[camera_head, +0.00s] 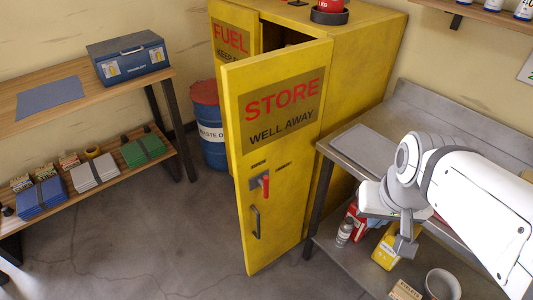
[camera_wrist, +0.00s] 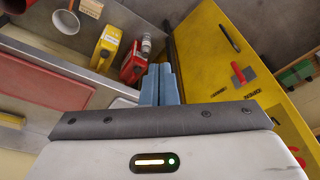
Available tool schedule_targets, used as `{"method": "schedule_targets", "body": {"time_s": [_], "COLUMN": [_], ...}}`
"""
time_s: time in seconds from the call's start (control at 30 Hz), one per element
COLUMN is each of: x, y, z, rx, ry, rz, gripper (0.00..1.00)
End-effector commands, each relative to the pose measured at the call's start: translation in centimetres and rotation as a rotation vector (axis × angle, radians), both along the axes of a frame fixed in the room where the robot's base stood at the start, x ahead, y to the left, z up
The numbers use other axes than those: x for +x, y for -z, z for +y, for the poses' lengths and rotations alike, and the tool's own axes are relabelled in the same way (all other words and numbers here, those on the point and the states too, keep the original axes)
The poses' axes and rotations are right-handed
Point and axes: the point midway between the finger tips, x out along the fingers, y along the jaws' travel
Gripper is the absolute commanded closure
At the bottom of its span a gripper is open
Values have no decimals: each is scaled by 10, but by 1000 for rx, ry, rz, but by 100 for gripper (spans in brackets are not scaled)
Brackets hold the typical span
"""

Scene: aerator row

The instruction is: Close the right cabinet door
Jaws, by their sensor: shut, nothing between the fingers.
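The yellow cabinet (camera_head: 365,65) stands at the back middle. Its right door (camera_head: 285,150), lettered STORE WELL AWAY, stands open, swung out toward the camera, with a dark gap behind its top. The door carries a red latch (camera_head: 265,185) and a dark bar handle (camera_head: 256,222). In the wrist view the door's face (camera_wrist: 205,60) is right of the fingers, with the red latch (camera_wrist: 243,74) and bar handle (camera_wrist: 229,38) visible. My gripper (camera_wrist: 160,70) is shut and empty. In the head view it is right of the door, by the steel bench, apart from the handle.
The steel bench (camera_head: 360,148) stands right of the door, with a yellow container (camera_head: 387,248) and a bowl (camera_head: 442,284) on its lower shelf. A blue drum (camera_head: 212,135) and wooden shelving (camera_head: 60,110) are at left. Floor before the door is clear.

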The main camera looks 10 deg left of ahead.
Motion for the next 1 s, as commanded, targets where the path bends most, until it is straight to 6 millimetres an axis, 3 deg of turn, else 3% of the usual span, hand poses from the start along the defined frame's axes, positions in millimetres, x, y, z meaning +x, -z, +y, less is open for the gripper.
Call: {"method": "schedule_targets", "body": {"time_s": [0.07, 0.4, 0.6, 0.8, 1.0], "x": [4, 53, 84, 107, 116], "y": [18, 132, 199, 263, 301], "z": [15, 139, 192, 222, 233], "rx": [41, 479, 692, 805, 840], "ry": [1, 85, 248, 450, 590], "rz": [-4, -71, -101, -108, -101], "gripper": [100, 100, 100, 100, 100]}}
